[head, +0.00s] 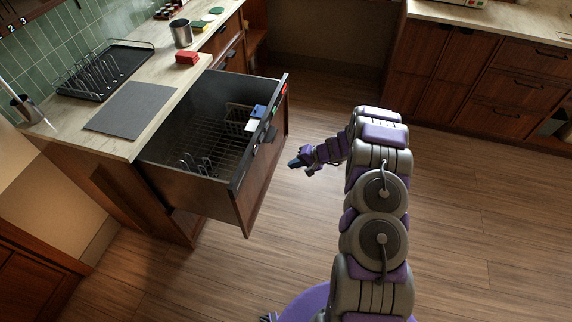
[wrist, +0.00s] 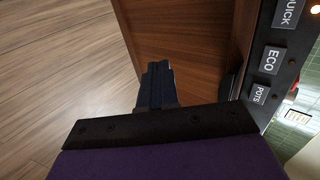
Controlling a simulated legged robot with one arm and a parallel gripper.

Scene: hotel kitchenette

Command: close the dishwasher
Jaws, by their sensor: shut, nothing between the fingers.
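The dishwasher (head: 262,180) is a drawer type with a wooden front, pulled out from under the counter. Its dark inside shows a rack and a small basket with blue and white items. Its front panel also shows in the wrist view (wrist: 190,40), with a black top edge carrying buttons marked QUICK, ECO and POTS. My gripper (head: 294,163) is in front of the drawer's outer face, to its right in the head view, apart from it by a small gap. In the wrist view my gripper (wrist: 157,75) has its fingers together, pointing along the wooden front, with nothing held.
The counter (head: 150,55) bears a dish rack (head: 105,68), a grey mat (head: 131,110), a metal pot (head: 181,33) and red and yellow blocks (head: 187,57). Cabinets (head: 490,70) stand at the back right. The wooden floor (head: 480,200) on the right is clear.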

